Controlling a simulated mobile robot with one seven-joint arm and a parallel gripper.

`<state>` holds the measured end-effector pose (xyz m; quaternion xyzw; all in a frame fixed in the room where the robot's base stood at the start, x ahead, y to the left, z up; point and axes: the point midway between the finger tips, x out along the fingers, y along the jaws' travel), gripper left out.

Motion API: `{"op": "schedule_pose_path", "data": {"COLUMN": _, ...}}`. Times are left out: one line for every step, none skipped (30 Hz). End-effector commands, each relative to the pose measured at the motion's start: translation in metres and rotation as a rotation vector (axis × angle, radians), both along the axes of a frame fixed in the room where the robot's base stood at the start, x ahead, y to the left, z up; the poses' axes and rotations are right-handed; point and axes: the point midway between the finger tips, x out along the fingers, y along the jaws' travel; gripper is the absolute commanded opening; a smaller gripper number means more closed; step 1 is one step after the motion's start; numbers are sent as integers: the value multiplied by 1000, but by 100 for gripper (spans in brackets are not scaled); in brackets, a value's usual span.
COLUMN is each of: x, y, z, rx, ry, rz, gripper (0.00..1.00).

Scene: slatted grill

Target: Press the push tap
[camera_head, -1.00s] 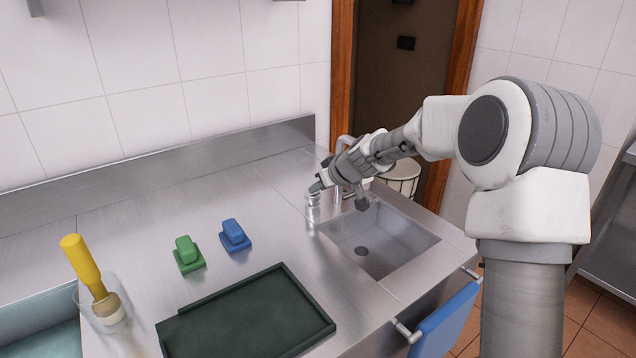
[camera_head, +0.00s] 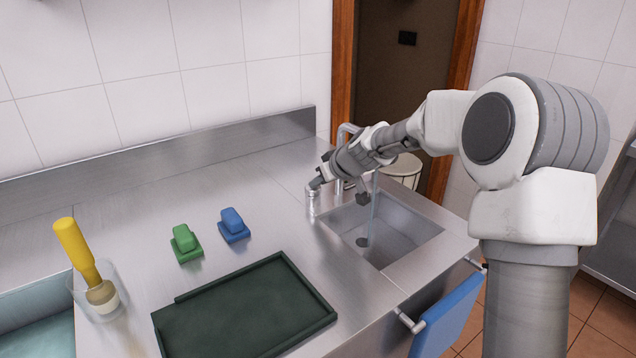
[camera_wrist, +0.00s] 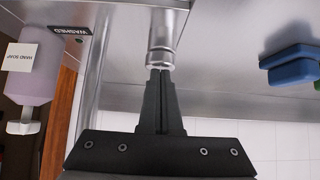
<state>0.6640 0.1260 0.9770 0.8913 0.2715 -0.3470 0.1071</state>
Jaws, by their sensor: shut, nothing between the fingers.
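The push tap (camera_head: 313,203) is a short chrome cylinder standing on the steel counter left of the sink. In the wrist view the tap (camera_wrist: 162,42) lies straight beyond my fingertips. My gripper (camera_head: 316,184) is shut and empty, its dark fingers pointing at the tap's top end. In the wrist view the fingertips of my gripper (camera_wrist: 160,71) meet the end of the chrome cylinder and appear to touch it. A thin water stream (camera_head: 374,205) falls into the sink basin (camera_head: 405,238).
A green sponge-like block (camera_head: 185,243), a blue one (camera_head: 234,225) and a dark green tray (camera_head: 180,325) lie on the counter. A clear container with a yellow-handled brush (camera_head: 78,250) stands left. A blue cloth (camera_head: 447,315) hangs in front. A hand soap bottle (camera_wrist: 35,72) shows in the wrist view.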

Motion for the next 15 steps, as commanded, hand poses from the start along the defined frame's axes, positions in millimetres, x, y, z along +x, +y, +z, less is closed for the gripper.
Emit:
{"op": "schedule_pose_path", "data": {"x": -2, "y": -1, "z": -5, "rx": -1, "ry": 9, "rz": 0, "gripper": 0}}
{"op": "schedule_pose_path", "data": {"x": -2, "y": -1, "z": -4, "rx": -1, "ry": 9, "rz": 0, "gripper": 0}}
{"op": "schedule_pose_path", "data": {"x": -2, "y": 0, "z": -3, "rx": -1, "ry": 9, "rz": 0, "gripper": 0}}
{"op": "schedule_pose_path", "data": {"x": -2, "y": 0, "z": -1, "rx": -1, "ry": 9, "rz": 0, "gripper": 0}}
{"op": "schedule_pose_path", "data": {"x": -2, "y": 0, "z": 2, "rx": 0, "ry": 8, "rz": 0, "gripper": 0}}
{"op": "schedule_pose_path", "data": {"x": -1, "y": 1, "z": 7, "rx": 0, "ry": 7, "rz": 0, "gripper": 0}}
{"op": "schedule_pose_path", "data": {"x": -1, "y": 1, "z": 12, "rx": -1, "ry": 7, "rz": 0, "gripper": 0}}
{"op": "schedule_pose_path", "data": {"x": -1, "y": 2, "z": 17, "rx": -1, "ry": 5, "rz": 1, "gripper": 0}}
{"op": "schedule_pose_path", "data": {"x": -1, "y": 3, "z": 25, "rx": -2, "ry": 4, "rz": 1, "gripper": 0}}
{"op": "schedule_pose_path", "data": {"x": -1, "y": 4, "z": 32, "rx": -2, "ry": 2, "rz": 1, "gripper": 0}}
{"op": "schedule_pose_path", "data": {"x": -1, "y": 5, "z": 40, "rx": -2, "ry": 1, "rz": 2, "gripper": 0}}
{"op": "schedule_pose_path", "data": {"x": -1, "y": 6, "z": 50, "rx": -1, "ry": 0, "rz": 1, "gripper": 0}}
{"op": "schedule_pose_path", "data": {"x": -5, "y": 0, "z": 48, "rx": -1, "ry": -1, "rz": -3, "gripper": 0}}
{"op": "schedule_pose_path", "data": {"x": -10, "y": -3, "z": 52, "rx": 0, "ry": -2, "rz": -4, "gripper": 0}}
{"op": "schedule_pose_path", "data": {"x": -15, "y": -6, "z": 57, "rx": -1, "ry": -2, "rz": -3, "gripper": 0}}
